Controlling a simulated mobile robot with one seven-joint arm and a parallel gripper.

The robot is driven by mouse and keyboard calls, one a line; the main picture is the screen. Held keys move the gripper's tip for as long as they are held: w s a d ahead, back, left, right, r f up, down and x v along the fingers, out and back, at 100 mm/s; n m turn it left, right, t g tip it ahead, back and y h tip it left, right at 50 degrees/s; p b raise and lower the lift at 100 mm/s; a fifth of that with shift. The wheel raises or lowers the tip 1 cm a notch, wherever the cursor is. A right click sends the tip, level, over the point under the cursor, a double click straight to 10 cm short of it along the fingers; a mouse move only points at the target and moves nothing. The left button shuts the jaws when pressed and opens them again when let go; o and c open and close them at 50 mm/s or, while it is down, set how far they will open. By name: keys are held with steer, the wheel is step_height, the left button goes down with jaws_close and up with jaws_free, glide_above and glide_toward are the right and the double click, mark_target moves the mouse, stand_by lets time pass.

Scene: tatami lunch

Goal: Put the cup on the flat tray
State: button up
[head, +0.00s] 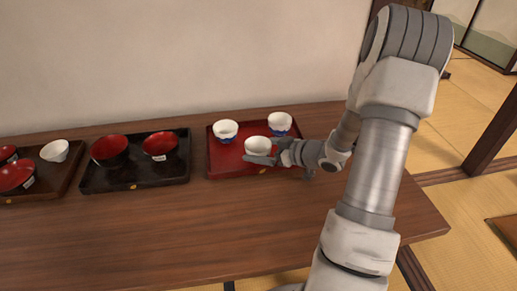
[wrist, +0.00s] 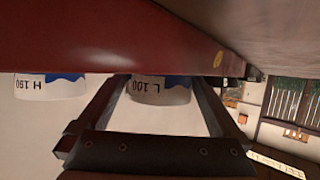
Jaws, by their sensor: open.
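A white cup (head: 257,145) stands at the front of the red tray (head: 222,167), with two more white-and-blue cups behind it, one at the left (head: 225,131) and one at the right (head: 279,122). My gripper (head: 270,152) reaches in from the right and is open, with a finger on either side of the front cup. In the upside-down wrist view, a cup marked "L 100" (wrist: 160,92) is between the open fingers, and one marked "H 150" (wrist: 48,88) is to the left. The red tray wall (wrist: 110,45) hides their lower parts. Finger contact cannot be told.
A black tray (head: 130,185) with two red-lined bowls stands left of the red tray. A brown tray (head: 58,187) at the far left holds a small white cup (head: 54,151) and red bowls. The wooden table's front (head: 170,235) is clear; a wall stands behind.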

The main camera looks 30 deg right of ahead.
steer(key=p+v, duration=0.2)
steer(key=v, duration=0.8)
steer(key=shift+s+d+r+p, duration=0.2)
steer(key=shift+s+d+p, duration=0.05)
steer(key=shift+p, duration=0.15)
steer(key=shift+s, duration=0.2)
steer(key=shift+d, duration=0.1)
